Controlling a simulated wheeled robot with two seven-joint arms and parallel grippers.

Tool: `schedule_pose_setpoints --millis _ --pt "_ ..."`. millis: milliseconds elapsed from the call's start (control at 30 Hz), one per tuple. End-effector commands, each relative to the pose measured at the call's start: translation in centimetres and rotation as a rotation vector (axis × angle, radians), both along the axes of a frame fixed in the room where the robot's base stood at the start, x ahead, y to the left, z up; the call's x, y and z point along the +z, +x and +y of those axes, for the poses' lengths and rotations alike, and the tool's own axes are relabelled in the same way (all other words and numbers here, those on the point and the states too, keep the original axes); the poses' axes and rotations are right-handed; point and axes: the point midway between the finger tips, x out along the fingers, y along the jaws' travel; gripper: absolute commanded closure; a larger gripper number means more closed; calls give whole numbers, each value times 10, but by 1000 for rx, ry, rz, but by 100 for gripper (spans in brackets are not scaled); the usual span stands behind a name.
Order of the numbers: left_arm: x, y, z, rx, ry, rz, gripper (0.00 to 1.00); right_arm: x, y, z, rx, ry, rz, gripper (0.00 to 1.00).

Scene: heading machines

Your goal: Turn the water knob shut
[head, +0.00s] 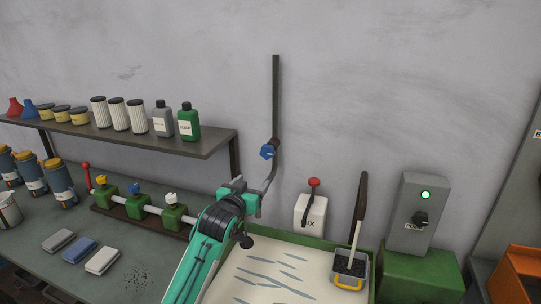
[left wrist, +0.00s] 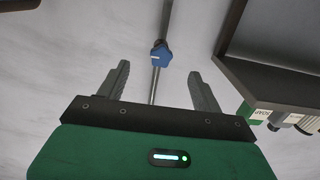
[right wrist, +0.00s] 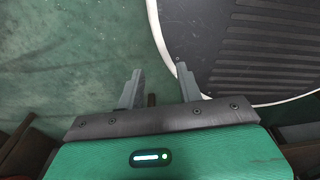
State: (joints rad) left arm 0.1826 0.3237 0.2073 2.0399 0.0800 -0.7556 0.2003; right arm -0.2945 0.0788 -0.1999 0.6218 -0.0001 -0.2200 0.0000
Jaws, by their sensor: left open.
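The water knob (head: 268,151) is a small blue star-shaped handle on a grey vertical pipe (head: 276,95) on the wall. It also shows in the left wrist view (left wrist: 161,55), ahead of and roughly centred between my fingers. My left gripper (head: 241,186) is open and empty, below and left of the knob in the head view and apart from it. The left wrist view shows its two fingers spread (left wrist: 158,74) with the pipe visible between them. My right gripper (right wrist: 160,70) is open and empty, over a green floor and a dark ribbed mat, out of the head view.
A wall shelf (head: 200,145) with bottles and filters stands left of the pipe; its end is close to my left gripper. Below are a valve manifold (head: 137,203), a pale green-rimmed tray (head: 255,275), a white box with red-topped lever (head: 311,210) and a grey switch box (head: 417,215).

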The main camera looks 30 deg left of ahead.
Motion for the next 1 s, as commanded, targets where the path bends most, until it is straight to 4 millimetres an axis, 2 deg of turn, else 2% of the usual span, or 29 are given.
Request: schedule_pose_setpoints --millis 33,100,267,467,800,1000 --pt "10 3 5 5 -1 -26 33 0 1 0 0 0 -1 64" --pt "17 5 9 8 -2 -44 33 0 3 1 0 1 -4 64" --pt "20 17 12 9 -2 -50 33 5 -3 0 0 0 3 64" --pt "20 48 20 10 -2 -46 33 15 -17 -1 0 -2 21 64" --pt "20 103 33 9 -1 -47 33 33 -4 -1 1 -1 5 64" --pt "18 126 38 9 -1 -44 33 40 -4 -1 1 -2 5 64"
